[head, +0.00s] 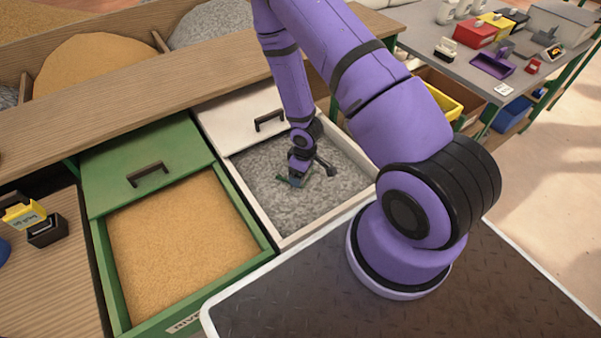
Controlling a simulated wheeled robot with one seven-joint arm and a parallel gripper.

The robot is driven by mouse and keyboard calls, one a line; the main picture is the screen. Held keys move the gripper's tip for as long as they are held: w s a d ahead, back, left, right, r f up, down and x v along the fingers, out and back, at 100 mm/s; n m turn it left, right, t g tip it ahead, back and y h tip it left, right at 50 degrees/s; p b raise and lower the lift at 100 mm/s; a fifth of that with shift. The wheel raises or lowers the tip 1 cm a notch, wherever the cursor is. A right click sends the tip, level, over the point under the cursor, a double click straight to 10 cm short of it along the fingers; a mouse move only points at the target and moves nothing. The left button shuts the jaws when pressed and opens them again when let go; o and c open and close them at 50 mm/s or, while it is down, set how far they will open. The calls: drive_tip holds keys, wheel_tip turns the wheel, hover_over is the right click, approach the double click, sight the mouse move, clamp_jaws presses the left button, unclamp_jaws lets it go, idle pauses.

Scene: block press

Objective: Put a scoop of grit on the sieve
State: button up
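Grey grit (330,190) fills an open drawer with a white frame (288,238), just left of my arm's base. My gripper (295,181) points down into this drawer, at or just above the grit. A small greenish-blue piece shows at its fingertips, too small and covered to name or to tell whether it is held. A dark rod with a rounded end sticks out to the right beside the gripper; I cannot tell what it belongs to. I cannot make out a sieve or a clear scoop in this view.
A green drawer (262,257) of tan sand (180,240) stands open to the left. A wooden bench (130,88) runs behind both drawers. At the left are a yellow box (24,216) and a black box (47,231). A grey table (440,50) with several items stands back right.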

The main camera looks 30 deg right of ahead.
wheel_tip(320, 180, up, 20)
drive_tip(key=s, duration=0.1)
drive_tip(key=shift+s+d+f, duration=0.15)
drive_tip(key=shift+s+d, duration=0.2)
drive_tip(key=shift+d, duration=0.1)
idle(0.8)
